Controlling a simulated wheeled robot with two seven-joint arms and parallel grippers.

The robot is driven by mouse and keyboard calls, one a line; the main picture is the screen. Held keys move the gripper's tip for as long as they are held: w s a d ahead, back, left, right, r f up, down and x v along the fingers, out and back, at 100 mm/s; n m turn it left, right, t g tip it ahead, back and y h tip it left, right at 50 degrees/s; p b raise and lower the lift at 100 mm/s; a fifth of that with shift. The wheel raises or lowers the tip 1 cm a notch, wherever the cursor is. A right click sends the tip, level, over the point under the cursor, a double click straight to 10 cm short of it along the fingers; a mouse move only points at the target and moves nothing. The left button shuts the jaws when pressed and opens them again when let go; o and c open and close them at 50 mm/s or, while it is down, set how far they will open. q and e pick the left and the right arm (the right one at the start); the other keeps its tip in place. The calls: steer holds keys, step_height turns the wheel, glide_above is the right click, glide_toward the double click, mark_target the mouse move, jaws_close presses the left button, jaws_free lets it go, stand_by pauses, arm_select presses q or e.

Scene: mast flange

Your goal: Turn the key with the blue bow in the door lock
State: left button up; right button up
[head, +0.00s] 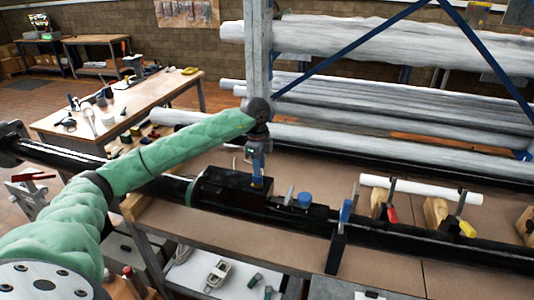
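I see no door, door lock or key that I can make out. My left arm, in a green sleeve, comes in from the left. My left gripper (257,178) points down over a dark block (228,190) on a long black mast (420,243). Something blue shows at its fingertips, too small to tell whether it is held or part of the gripper. Just right of it, a round blue-topped piece (305,199) sits on the mast's dark fitting. Farther right, a blue-handled clamp (345,213) stands at the mast. My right gripper is out of view.
The mast lies along a brown workbench (300,170). Clamps with red (391,214) and yellow (467,228) handles and a white tube (420,190) are at right. Behind is a rack of wrapped tubes (380,45) with a post (258,50). Another table (150,97) holds tools.

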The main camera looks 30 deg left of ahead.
mark_target(258, 186)
arm_select(q)
steer(key=shift+w+a+r, duration=0.2)
steer(key=shift+a+r, duration=0.05)
steer(key=shift+a, duration=0.25)
steer(key=shift+a+r, duration=0.1)
steer(key=shift+s+f, duration=0.2)
steer(key=shift+s, duration=0.1)
steer(key=shift+w+f+b, duration=0.15)
steer(key=shift+f+b, duration=0.1)
steer(key=shift+f, duration=0.25)
steer(key=shift+w+f+b, duration=0.15)
steer(key=shift+f+b, duration=0.1)
steer(key=shift+f, duration=0.25)
steer(key=shift+s+f, duration=0.2)
steer(key=shift+f, duration=0.45)
steer(key=shift+w+f+b, duration=0.1)
steer(key=shift+f+b, duration=0.45)
steer(key=shift+f, duration=0.8)
steer(key=shift+c, duration=0.4)
steer(key=c, duration=0.4)
jaws_close()
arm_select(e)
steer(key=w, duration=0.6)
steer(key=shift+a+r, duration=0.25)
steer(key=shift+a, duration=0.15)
